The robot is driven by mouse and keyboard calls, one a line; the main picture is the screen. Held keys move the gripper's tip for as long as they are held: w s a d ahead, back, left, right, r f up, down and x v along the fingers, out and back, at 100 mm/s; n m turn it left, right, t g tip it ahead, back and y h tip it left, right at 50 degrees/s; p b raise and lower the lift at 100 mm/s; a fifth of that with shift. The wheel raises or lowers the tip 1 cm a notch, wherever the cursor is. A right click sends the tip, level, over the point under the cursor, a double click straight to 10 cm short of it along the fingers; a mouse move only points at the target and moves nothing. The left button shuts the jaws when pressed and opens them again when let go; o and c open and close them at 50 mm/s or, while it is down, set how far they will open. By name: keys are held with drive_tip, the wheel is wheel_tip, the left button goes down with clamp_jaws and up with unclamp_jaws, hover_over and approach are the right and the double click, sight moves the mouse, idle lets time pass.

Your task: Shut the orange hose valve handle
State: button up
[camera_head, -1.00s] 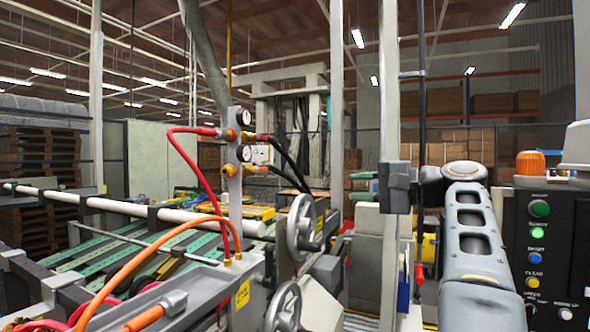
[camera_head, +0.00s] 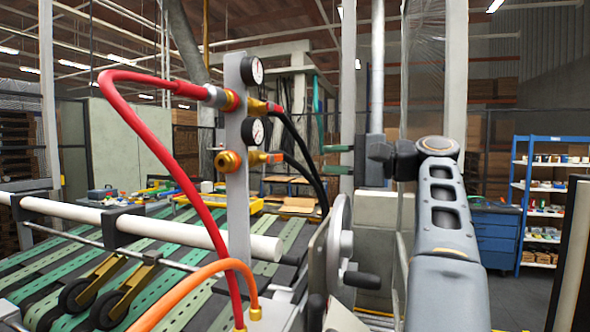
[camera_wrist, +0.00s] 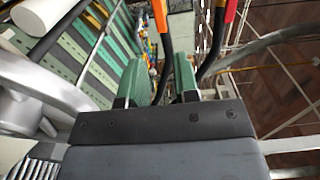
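The orange valve handle (camera_head: 271,158) is on the lower brass valve (camera_head: 228,161) of a grey upright plate. A red handle (camera_head: 273,107) is on the upper valve. My gripper (camera_head: 323,159) is to the right of the orange handle, at about its height in the picture, apart from it. Its two green fingers are parted with nothing between them. In the wrist view the gripper (camera_wrist: 160,72) also shows open, with an orange end (camera_wrist: 160,14) and a red end (camera_wrist: 231,10) beyond the fingertips. The handle's exact angle is hard to tell.
Black hoses (camera_head: 300,145) curve down from the valves between the plate and my fingers. A red hose (camera_head: 150,135) and an orange hose (camera_head: 190,283) arch at the left. Two pressure gauges (camera_head: 252,70) top the valves. A handwheel (camera_head: 338,245) stands below my gripper.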

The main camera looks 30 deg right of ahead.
sight(280, 158)
drive_tip(key=shift+b+x, duration=0.45)
drive_tip(key=shift+x, duration=4.45)
drive_tip(key=s+a+f+m+p, duration=0.1)
drive_tip(key=s+f+m+p, duration=0.2)
drive_tip(key=m, duration=1.5)
drive_tip(key=shift+s+a+f+m, duration=0.15)
drive_tip(key=shift+s+f+m, duration=0.25)
drive_tip(key=shift+s+f, duration=0.4)
drive_tip(key=shift+s+r, duration=0.1)
drive_tip(key=shift+s, duration=0.05)
